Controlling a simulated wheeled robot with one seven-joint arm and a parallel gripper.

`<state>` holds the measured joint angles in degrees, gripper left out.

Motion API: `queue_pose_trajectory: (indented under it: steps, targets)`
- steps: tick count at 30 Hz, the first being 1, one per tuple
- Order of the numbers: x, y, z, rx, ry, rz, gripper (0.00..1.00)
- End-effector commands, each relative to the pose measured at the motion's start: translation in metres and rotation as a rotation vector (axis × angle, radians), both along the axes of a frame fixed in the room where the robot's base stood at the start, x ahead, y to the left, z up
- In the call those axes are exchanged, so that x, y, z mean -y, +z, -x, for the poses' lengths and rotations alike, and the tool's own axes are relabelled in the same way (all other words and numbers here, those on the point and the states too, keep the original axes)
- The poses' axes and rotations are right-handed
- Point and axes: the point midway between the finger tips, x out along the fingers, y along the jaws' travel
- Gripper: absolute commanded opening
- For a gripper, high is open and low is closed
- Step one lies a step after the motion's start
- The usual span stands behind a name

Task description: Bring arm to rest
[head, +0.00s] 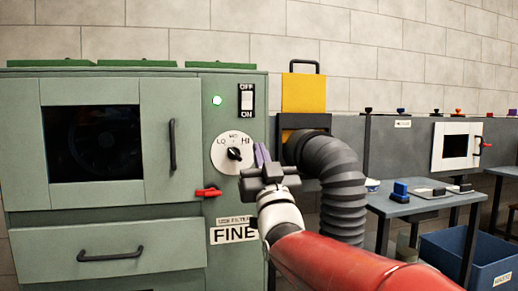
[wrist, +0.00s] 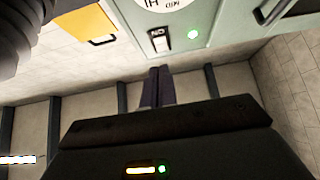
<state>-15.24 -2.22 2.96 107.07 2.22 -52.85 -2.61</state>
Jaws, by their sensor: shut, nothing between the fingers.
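My red and white arm reaches up from the lower right in the head view. My gripper (head: 262,156) is in front of the right edge of the green machine (head: 180,240), close beside the dial (head: 233,153). Its fingers are together with nothing between them. In the wrist view the shut fingers (wrist: 157,88) point toward the machine's front, which appears upside down. The dial is white with a black knob and LO and HI marks. Part of the dial's plate also shows in the wrist view (wrist: 165,5).
A green light (head: 217,100) glows near the ON/OFF switch (head: 247,99). A red latch (head: 209,192) sits below the dial. A ribbed black duct (head: 340,180) with a yellow plate (head: 303,93) stands right of my gripper. Small tables with brushes (head: 400,190) and a blue bin (head: 465,260) are further right.

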Motion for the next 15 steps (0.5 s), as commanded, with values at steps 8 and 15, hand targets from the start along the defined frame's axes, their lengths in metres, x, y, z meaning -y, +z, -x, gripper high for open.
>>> queue_pose_trajectory:
  steps: [8, 15]
  targets:
    - [0.001, 0.0, 0.0, -0.006, -0.001, 0.002, 0.0]
    - [0.031, -0.046, 0.011, -0.283, -0.045, 0.086, 0.0]
